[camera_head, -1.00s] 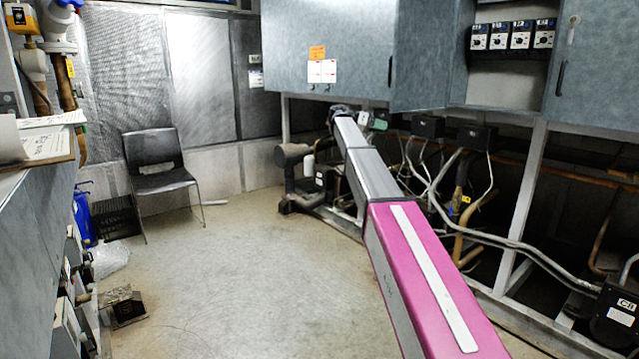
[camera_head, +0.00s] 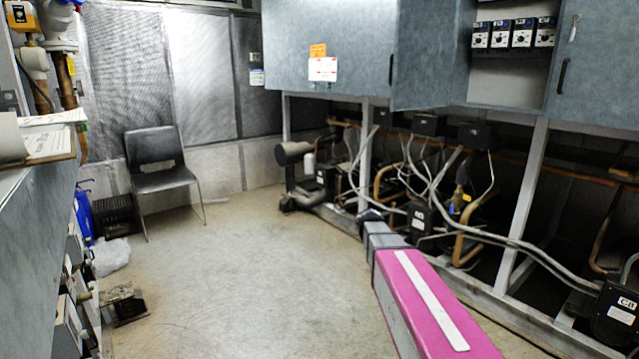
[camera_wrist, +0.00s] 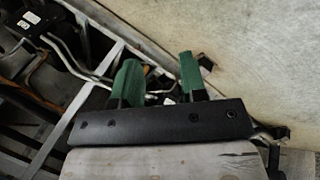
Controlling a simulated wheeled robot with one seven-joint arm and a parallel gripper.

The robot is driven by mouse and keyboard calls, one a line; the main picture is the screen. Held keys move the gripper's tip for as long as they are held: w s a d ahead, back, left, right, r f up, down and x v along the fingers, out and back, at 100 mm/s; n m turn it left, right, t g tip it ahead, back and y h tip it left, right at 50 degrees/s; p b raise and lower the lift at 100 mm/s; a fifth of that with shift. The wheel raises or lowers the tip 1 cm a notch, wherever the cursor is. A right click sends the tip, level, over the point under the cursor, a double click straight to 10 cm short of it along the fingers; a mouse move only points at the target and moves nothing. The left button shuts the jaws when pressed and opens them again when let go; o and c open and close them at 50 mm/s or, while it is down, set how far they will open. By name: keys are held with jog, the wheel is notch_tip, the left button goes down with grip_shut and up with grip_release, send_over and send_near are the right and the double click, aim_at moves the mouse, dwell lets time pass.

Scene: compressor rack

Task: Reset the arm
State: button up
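My arm, with a pink link and a grey forward part, reaches in from the bottom right of the head view. It points toward the compressor rack (camera_head: 530,210). In the wrist view my gripper (camera_wrist: 160,85) shows two green fingers standing apart on a black bar. The gap between them holds nothing that I can make out; floor and rack frame show beyond.
A black chair (camera_head: 160,170) stands at the back left. Grey cabinets (camera_head: 330,45) hang above the rack, one door (camera_head: 430,55) ajar. A counter (camera_head: 35,220) runs along the left. The floor (camera_head: 230,270) in the middle is clear.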

jog(key=s+a+f+n+y, duration=0.1)
jog(key=s+f, duration=0.3)
jog(key=s, duration=0.4)
jog(key=s+a+f+n+y, duration=0.1)
jog(key=s+a+f+y, duration=0.3)
jog(key=s, duration=0.5)
jog(key=shift+s+f, duration=0.3)
jog(key=shift+f, duration=0.35)
